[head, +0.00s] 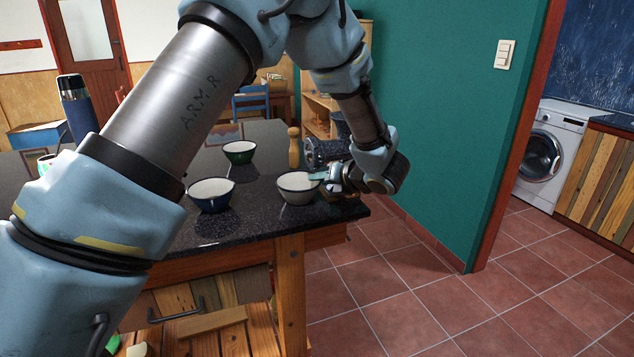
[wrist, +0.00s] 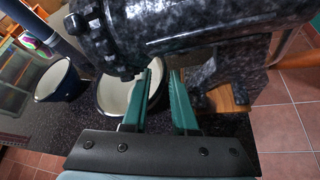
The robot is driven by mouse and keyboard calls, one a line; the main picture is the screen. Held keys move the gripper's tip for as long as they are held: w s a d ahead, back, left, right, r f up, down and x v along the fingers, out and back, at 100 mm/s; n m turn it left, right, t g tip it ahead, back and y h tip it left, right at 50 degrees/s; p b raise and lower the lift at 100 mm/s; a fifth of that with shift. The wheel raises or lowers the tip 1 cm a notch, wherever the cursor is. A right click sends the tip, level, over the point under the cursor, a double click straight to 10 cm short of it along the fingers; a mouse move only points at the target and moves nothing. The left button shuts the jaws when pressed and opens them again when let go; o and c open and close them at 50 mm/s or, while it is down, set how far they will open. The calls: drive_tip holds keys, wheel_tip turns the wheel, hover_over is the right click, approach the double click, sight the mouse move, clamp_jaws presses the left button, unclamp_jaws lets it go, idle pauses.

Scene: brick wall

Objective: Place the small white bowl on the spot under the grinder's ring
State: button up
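The small white bowl (head: 298,189), pale inside with a grey outside, is at the near right corner of the dark speckled tabletop. It also shows in the wrist view (wrist: 113,95). My gripper (head: 318,177) reaches its right rim from the right. In the wrist view the two teal fingers (wrist: 163,72) are apart, with part of the bowl's wall between them; I see no firm grip. The dark speckled grinder (head: 322,151) stands just behind the bowl, and its barrel (wrist: 190,25) fills the top of the wrist view. The spot under its ring is not clearly visible.
A blue bowl (head: 211,197) stands left of the white bowl, and a green bowl (head: 239,153) farther back. A wooden mill (head: 294,147) stands beside the grinder. A dark blue flask (head: 76,108) is at the far left. The table's right edge is close to my gripper.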

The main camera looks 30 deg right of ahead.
drive_tip(key=b+v, duration=0.2)
drive_tip(key=v, duration=0.7)
drive_tip(key=shift+s+r, duration=0.15)
drive_tip(key=shift+s, duration=0.1)
